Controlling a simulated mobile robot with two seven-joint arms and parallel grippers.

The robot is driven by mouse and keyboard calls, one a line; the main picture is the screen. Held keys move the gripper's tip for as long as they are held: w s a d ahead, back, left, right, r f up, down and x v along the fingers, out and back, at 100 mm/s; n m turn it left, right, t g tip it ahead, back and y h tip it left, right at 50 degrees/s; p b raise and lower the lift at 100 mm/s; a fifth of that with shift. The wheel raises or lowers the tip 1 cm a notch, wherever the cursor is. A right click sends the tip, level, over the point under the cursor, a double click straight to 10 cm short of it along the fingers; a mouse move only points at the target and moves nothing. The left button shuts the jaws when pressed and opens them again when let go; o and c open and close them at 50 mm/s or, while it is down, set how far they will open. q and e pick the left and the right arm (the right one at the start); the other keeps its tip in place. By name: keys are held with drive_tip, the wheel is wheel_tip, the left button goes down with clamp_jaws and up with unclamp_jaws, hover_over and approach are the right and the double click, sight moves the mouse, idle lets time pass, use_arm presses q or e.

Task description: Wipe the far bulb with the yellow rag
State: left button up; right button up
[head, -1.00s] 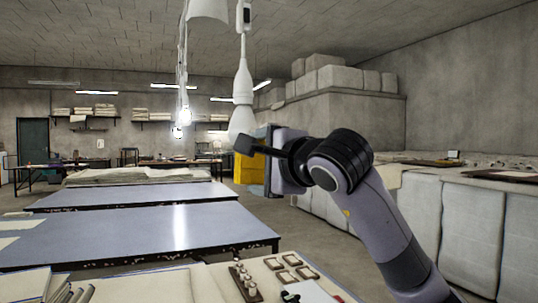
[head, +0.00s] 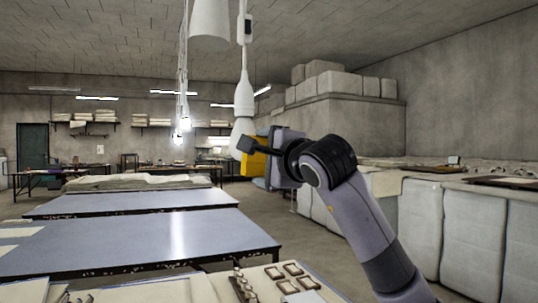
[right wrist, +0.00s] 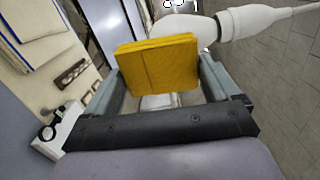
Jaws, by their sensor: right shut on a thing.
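A white bulb (head: 241,135) hangs from a cord and socket just in front of my right gripper (head: 262,151) in the head view. My right gripper is shut on the folded yellow rag (head: 254,163). In the right wrist view the yellow rag (right wrist: 158,65) stands between the fingers, with the white bulb (right wrist: 190,33) right behind its upper edge. The rag is very close to the bulb; I cannot tell whether they touch. Smaller lit bulbs (head: 185,123) hang farther back. My left gripper is not in view.
A white lampshade (head: 210,18) hangs at the top. Blue-grey tables (head: 130,242) fill the left. A nearer table edge holds small wooden frames (head: 291,270). Covered grey stacks (head: 468,235) stand at right. The floor between is clear.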

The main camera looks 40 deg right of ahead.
drive_tip(key=shift+w+d+p, duration=0.15)
drive_tip(key=shift+w+p, duration=0.25)
drive_tip(key=shift+w, duration=0.6)
idle(0.6)
drive_tip(key=shift+s+r+p, duration=0.1)
drive_tip(key=shift+r+p, duration=1.55)
drive_tip(key=shift+r, duration=0.4)
drive_tip(key=shift+f+b, duration=1.9)
drive_tip(key=shift+f, duration=0.2)
drive_tip(key=shift+s+a+b, duration=0.15)
drive_tip(key=shift+s+b, duration=0.3)
drive_tip(key=shift+s, duration=0.5)
drive_tip(key=shift+s+a+b, duration=0.1)
drive_tip(key=shift+s+b, duration=0.3)
drive_tip(key=shift+s, duration=0.5)
drive_tip(key=shift+s+a, duration=0.15)
drive_tip(key=shift+s, duration=0.85)
drive_tip(key=shift+s+b, duration=0.1)
drive_tip(key=shift+b, duration=0.2)
